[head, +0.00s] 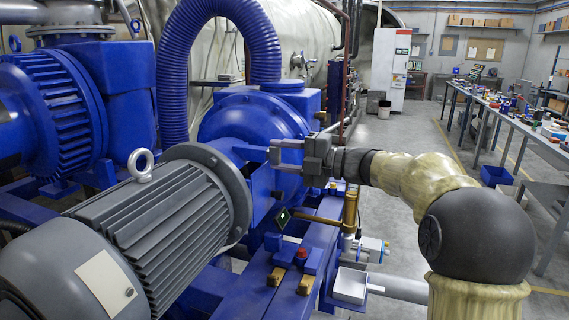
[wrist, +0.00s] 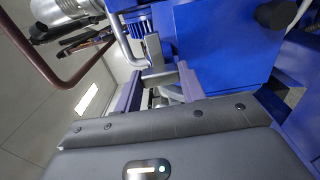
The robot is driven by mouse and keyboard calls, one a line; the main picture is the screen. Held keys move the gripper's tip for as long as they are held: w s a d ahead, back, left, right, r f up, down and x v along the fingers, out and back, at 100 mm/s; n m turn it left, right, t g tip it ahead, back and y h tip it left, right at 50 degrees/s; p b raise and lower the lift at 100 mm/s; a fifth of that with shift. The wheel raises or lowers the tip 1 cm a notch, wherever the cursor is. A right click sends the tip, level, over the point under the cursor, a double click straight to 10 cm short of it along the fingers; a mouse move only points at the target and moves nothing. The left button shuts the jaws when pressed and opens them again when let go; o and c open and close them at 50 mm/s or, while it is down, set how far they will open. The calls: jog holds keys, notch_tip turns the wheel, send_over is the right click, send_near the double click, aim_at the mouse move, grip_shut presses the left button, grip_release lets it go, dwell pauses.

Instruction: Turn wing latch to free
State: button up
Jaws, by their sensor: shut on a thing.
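My gripper (head: 274,155) reaches in from the right toward the side of the blue pump housing. In the wrist view its two fingers (wrist: 160,72) stand on either side of a small grey metal piece (wrist: 153,56), which I take to be the wing latch. The fingers are closed on this piece. In the head view the fingers cover the latch, so its angle cannot be read there. The blue housing (wrist: 216,48) fills the area just right of the fingers in the wrist view.
A large grey motor (head: 150,225) with a lifting eye stands left of my gripper. A brass cylinder (head: 350,212) and a blue frame (head: 318,232) lie below. Dark red pipes (head: 342,75) run behind. Open floor (head: 405,130) lies toward the back right, beside a cluttered workbench (head: 500,112).

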jog(key=shift+s+a+f, duration=0.1)
dwell(0.3)
jog(key=o, duration=1)
jog(key=v, duration=1.7)
jog(key=shift+d+b, duration=0.25)
jog(key=shift+b, duration=0.15)
